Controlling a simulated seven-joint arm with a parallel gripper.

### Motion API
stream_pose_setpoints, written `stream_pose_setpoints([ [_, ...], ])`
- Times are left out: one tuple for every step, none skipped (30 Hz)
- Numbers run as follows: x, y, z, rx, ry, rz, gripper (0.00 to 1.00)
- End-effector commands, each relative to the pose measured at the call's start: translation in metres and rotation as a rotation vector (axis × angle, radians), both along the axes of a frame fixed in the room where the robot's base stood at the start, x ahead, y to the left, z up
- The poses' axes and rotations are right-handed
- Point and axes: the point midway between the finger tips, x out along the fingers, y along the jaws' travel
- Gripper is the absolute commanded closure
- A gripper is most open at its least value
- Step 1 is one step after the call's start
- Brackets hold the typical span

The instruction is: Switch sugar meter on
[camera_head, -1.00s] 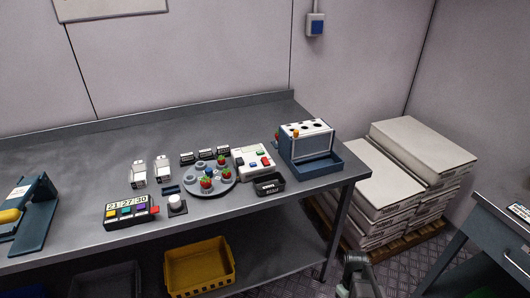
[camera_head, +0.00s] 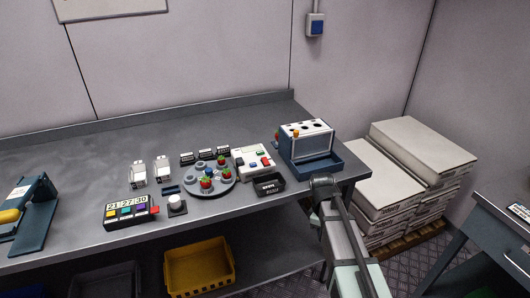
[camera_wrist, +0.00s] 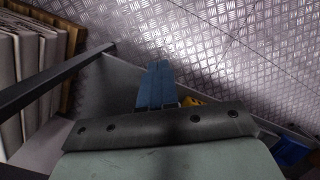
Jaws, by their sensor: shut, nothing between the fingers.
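The likely sugar meter is a white box (camera_head: 252,161) with green, blue and red buttons on the bench, right of the round plate. I cannot read any marking on it, nor tell whether it is on. My gripper's blue fingers (camera_wrist: 156,82) are together and empty in the wrist view, over the metal floor. In the head view my arm rises at the bench's front edge, right of the meter and apart from it; the fingers are not clearly seen there.
A grey plate (camera_head: 220,188) with several strawberries lies left of the meter. A small black tray (camera_head: 269,184) sits in front of it. A blue-and-white rack (camera_head: 306,143) stands to its right. A clock box (camera_head: 126,212) is farther left. White stacks (camera_head: 390,180) stand beyond the bench.

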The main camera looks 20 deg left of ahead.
Motion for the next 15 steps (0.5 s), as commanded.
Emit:
stream_pose_setpoints([
  [0.005,0.01,0.014,0.005,-0.009,0.031,1.0],
  [0.006,0.015,0.021,0.008,-0.011,0.049,1.0],
  [0.007,0.021,0.031,0.01,-0.015,0.072,1.0],
  [0.009,0.026,0.038,0.013,-0.019,0.09,1.0],
  [0.01,0.03,0.045,0.015,-0.022,0.108,1.0],
  [0.011,0.036,0.055,0.019,-0.026,0.131,1.0],
  [0.012,0.041,0.063,0.022,-0.028,0.15,1.0],
  [0.012,0.045,0.069,0.024,-0.03,0.166,1.0],
  [0.014,0.051,0.08,0.028,-0.035,0.19,1.0],
  [0.014,0.056,0.087,0.031,-0.038,0.208,1.0],
  [0.015,0.061,0.094,0.034,-0.041,0.226,1.0],
  [0.016,0.068,0.105,0.039,-0.044,0.251,1.0],
  [0.017,0.072,0.112,0.041,-0.047,0.271,1.0],
  [0.018,0.077,0.12,0.046,-0.05,0.289,1.0],
  [0.019,0.084,0.131,0.051,-0.055,0.316,1.0],
])
